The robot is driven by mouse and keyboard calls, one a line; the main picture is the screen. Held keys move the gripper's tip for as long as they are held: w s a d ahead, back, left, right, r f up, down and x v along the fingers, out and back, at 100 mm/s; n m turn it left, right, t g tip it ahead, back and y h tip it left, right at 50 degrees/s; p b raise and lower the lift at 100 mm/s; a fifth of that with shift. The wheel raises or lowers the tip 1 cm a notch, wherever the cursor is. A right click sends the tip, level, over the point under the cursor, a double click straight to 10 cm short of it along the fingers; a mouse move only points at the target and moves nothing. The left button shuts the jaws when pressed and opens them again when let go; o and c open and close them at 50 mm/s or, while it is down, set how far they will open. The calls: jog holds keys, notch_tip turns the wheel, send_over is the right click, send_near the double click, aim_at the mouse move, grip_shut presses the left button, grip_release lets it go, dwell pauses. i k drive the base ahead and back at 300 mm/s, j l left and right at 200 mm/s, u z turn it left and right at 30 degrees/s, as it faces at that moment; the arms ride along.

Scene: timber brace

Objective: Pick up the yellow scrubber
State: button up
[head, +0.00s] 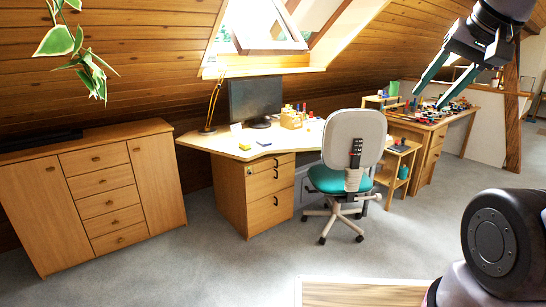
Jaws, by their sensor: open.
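I cannot make out a yellow scrubber in the head view. My gripper (428,99) is at the upper right, pointing down and to the left. Its two dark green fingers are spread apart, with nothing visible between them. In the picture the fingers overlap a far desk with many small coloured items, too small to identify.
A wooden surface with a pale edge (360,292) shows at the bottom, mostly cut off. A desk (225,145) with a monitor (255,97), an office chair (352,150) and a wooden cabinet (100,190) stand beyond. Grey carpet (235,262) between is clear.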

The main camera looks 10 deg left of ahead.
aim_at(243, 145)
jog(key=i+j+u, duration=0.15)
jog(key=i+u, duration=0.2)
jog(key=i, duration=0.15)
jog(key=i+u, duration=0.35)
jog(key=i, duration=0.15)
jog(key=i+l+u, duration=0.15)
jog(key=i+u, duration=0.2)
jog(key=i, duration=0.15)
jog(key=i+j+z, duration=0.15)
jog(key=i+z, duration=0.15)
jog(key=i, duration=0.2)
jog(key=i+j+z, duration=0.3)
jog(key=i, duration=0.15)
jog(key=i+j+z, duration=0.75)
jog(key=i+l, duration=0.05)
